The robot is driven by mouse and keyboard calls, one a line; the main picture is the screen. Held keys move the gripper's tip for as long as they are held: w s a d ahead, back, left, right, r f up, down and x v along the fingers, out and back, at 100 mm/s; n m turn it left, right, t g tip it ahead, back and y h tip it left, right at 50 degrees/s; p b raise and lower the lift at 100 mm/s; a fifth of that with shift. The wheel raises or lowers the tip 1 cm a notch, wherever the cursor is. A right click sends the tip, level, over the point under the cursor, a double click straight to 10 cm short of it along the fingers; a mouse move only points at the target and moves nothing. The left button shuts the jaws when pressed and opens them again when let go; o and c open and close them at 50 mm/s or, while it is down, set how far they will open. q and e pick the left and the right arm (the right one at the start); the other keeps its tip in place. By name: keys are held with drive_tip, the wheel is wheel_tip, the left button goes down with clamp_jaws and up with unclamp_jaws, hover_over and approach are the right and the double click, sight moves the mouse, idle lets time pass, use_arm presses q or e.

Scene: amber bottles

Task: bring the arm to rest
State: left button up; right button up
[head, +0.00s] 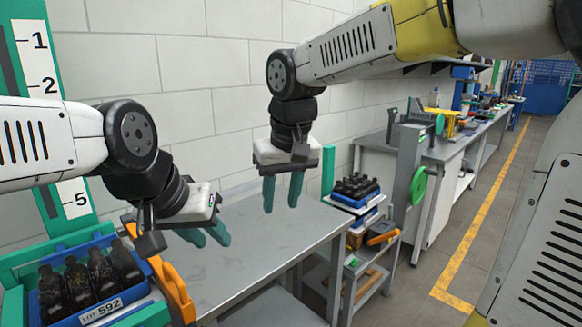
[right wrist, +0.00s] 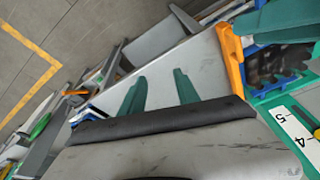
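My left gripper (head: 210,237) hangs over the left part of the grey table (head: 262,237), right of the blue crate of bottles. Its two green fingers are apart with nothing visible between them. My right gripper (head: 282,206) points down above the table, farther back and to the right. Its green fingers are apart and empty; the right wrist view also shows the gripper (right wrist: 158,90) open with bare grey surface beyond. Dark amber bottles (head: 78,283) stand in the blue crate (head: 98,311) labelled LOT 592 at the lower left.
An orange part (head: 172,285) stands between crate and table. A green post with a numbered scale (head: 45,80) rises at the left. Right of the table, a cart (head: 372,262) carries another blue crate (head: 351,200) of dark bottles. The tabletop is clear.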

drive_tip(key=s+d+f+m+t, duration=0.1)
drive_tip(key=s+d, duration=0.3)
drive_tip(key=d, duration=0.4)
drive_tip(key=s+d+f+m+t, duration=0.1)
drive_tip(key=s+d+m+t, duration=0.1)
drive_tip(key=s+d, duration=0.3)
drive_tip(key=d+m, duration=0.1)
drive_tip(key=d, duration=0.2)
drive_tip(key=shift+s+d+f+t+y, duration=0.2)
drive_tip(key=shift+s+d+t+y, duration=0.1)
drive_tip(key=shift+y, duration=0.1)
